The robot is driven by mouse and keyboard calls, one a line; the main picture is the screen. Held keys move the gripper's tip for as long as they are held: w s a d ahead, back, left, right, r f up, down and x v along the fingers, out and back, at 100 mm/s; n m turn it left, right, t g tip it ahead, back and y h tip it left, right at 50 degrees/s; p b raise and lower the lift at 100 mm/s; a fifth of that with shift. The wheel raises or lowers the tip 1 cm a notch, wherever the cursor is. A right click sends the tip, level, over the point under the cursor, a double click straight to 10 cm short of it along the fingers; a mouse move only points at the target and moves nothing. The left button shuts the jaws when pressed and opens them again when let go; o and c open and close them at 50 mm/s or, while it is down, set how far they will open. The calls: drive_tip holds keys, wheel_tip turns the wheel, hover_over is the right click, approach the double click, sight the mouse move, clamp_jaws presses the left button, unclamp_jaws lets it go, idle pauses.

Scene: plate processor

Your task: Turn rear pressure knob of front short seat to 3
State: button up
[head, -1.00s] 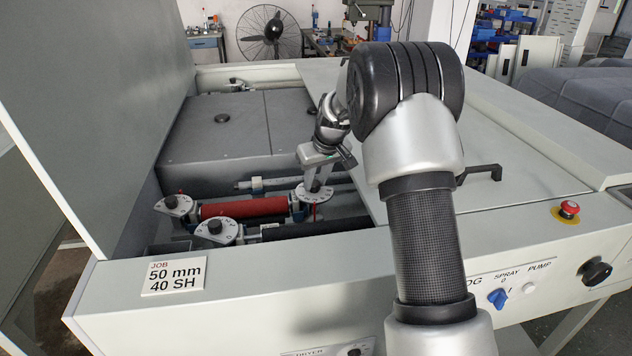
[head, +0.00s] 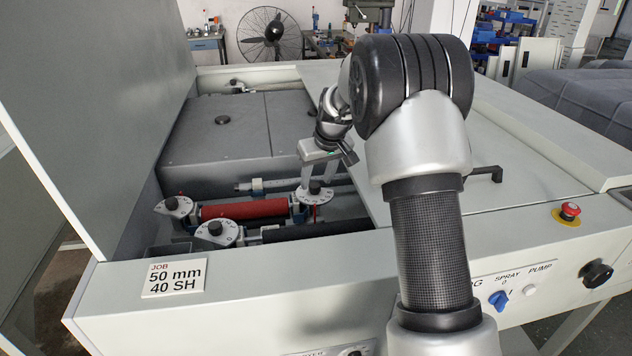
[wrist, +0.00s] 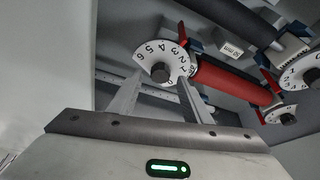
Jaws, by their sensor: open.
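A white fan-shaped dial with a black knob (head: 315,188) sits at the right end of the red roller (head: 243,211) in the head view. In the wrist view, the dial plate (wrist: 178,53) carries numerals up to 6 and the black knob (wrist: 160,72) is at its centre. My gripper (head: 314,184) is open over this dial. In the wrist view, the fingers of my gripper (wrist: 160,80) stand on either side of the knob, apart from each other. I cannot tell whether they touch it, and the knob's setting is not readable.
Two more dials, a rear one (head: 178,205) and a front one (head: 218,231), stand at the rollers' left ends. A dark roller (head: 310,229) lies in front of the red one. The machine's front ledge (head: 110,285) bears a job card (head: 174,278) reading 50 mm, 40 SH.

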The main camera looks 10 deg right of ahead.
drive_tip(key=v, duration=1.5)
drive_tip(key=shift+s+r, duration=0.15)
drive_tip(key=shift+r, duration=0.05)
